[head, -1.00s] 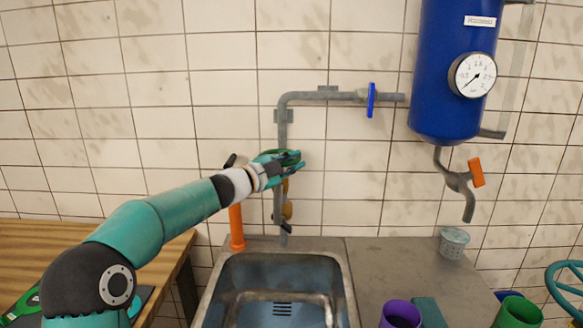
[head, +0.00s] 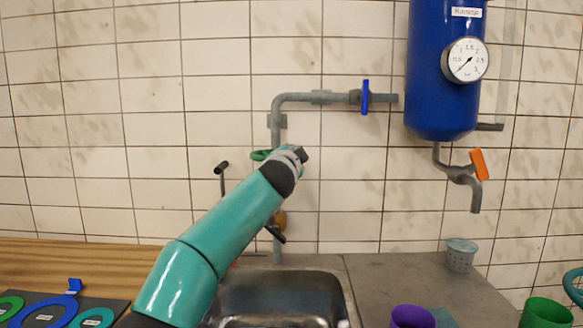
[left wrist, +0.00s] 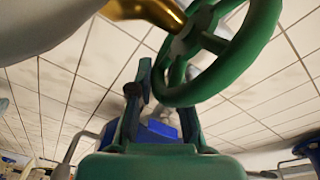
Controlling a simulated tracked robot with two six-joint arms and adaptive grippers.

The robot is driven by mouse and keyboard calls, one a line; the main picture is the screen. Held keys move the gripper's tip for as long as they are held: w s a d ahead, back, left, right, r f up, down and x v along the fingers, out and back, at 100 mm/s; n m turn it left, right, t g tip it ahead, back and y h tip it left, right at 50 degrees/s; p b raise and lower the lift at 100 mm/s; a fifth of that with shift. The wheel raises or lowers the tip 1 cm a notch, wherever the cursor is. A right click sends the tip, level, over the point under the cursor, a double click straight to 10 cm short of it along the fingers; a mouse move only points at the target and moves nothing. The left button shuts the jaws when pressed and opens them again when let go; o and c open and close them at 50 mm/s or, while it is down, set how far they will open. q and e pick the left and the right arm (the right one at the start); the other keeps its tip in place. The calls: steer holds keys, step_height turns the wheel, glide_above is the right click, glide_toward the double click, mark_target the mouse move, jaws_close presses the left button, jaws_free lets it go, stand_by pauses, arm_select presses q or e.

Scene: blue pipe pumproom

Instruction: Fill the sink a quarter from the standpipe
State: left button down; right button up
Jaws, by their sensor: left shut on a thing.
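The grey standpipe (head: 276,135) runs down the tiled wall behind the steel sink (head: 330,290). A green handwheel (head: 261,155) sits on it, partly hidden by my left gripper (head: 300,154). In the left wrist view the green handwheel (left wrist: 265,45) is large, with its rim between the fingers of my left gripper (left wrist: 164,75), which is shut on it. A brass part (head: 281,219) with a dark end shows lower on the pipe. My left arm covers much of the sink, so its water level cannot be told. My right gripper is out of view.
A blue tank (head: 440,90) with a gauge (head: 465,60) and orange-handled tap (head: 479,164) hangs at right. A blue valve handle (head: 365,97) is on the pipe. Cups (head: 412,317) stand at front right. A perforated cup (head: 461,254) stands on the clear counter (head: 390,275).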

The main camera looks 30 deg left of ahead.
arm_select(q)
steer(key=shift+w+f, duration=0.25)
steer(key=shift+f, duration=0.25)
steer(key=c, duration=1.2)
jaws_free()
steer(key=shift+a+r, duration=0.1)
steer(key=shift+r, duration=0.05)
steer(key=shift+s+r, duration=0.1)
steer(key=shift+v, duration=0.85)
steer(key=v, duration=1)
steer(key=shift+d, duration=0.3)
